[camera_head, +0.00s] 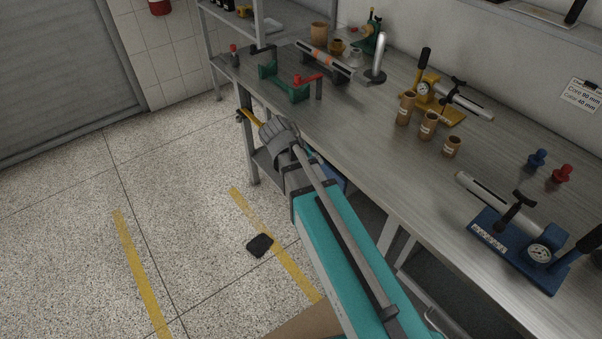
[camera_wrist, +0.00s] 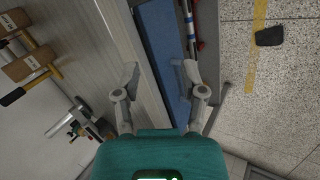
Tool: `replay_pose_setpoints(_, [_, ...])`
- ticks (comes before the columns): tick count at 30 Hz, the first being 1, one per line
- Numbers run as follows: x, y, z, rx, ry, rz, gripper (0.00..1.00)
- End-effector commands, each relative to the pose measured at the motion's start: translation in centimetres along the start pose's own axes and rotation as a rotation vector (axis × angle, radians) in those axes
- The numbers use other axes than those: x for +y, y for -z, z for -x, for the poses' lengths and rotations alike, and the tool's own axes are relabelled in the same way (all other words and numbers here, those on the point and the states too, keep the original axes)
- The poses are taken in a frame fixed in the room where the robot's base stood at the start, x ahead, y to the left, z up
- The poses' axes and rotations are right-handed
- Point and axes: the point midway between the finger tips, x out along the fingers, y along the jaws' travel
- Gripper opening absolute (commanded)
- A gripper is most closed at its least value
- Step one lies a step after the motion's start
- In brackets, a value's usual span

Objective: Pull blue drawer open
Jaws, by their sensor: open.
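The blue drawer (camera_wrist: 168,50) shows in the wrist view as a long blue panel beside the workbench edge. In the head view only a small blue patch (camera_head: 339,182) shows under the bench, mostly hidden behind my arm. My gripper (camera_wrist: 159,75) is open and empty in the wrist view. One finger appears over the bench edge side and the other over the drawer's blue side. I cannot tell whether either finger touches anything. No handle shows clearly, and the drawer looks close to the bench edge.
The grey workbench (camera_head: 390,150) holds a blue gauge tool (camera_head: 505,245), a yellow gauge tool (camera_head: 437,105) and several brown cylinders (camera_head: 428,125). A bench leg (camera_head: 250,150) stands left of my arm. The speckled floor (camera_head: 70,225) is mostly clear, with a small black object (camera_head: 260,245).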

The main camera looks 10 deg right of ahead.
Motion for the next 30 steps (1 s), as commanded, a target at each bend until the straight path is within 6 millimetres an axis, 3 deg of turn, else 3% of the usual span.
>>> replay_pose_setpoints(1, [-1.1,0.7,-1.2,0.006,-0.027,0.009,0.54])
replay_pose_setpoints(12, [-4.4,4.0,-3.7,0.051,-0.231,0.06,0.54])
replay_pose_setpoints(30, [-10.9,9.4,-5.8,0.148,-0.561,0.122,0.54])
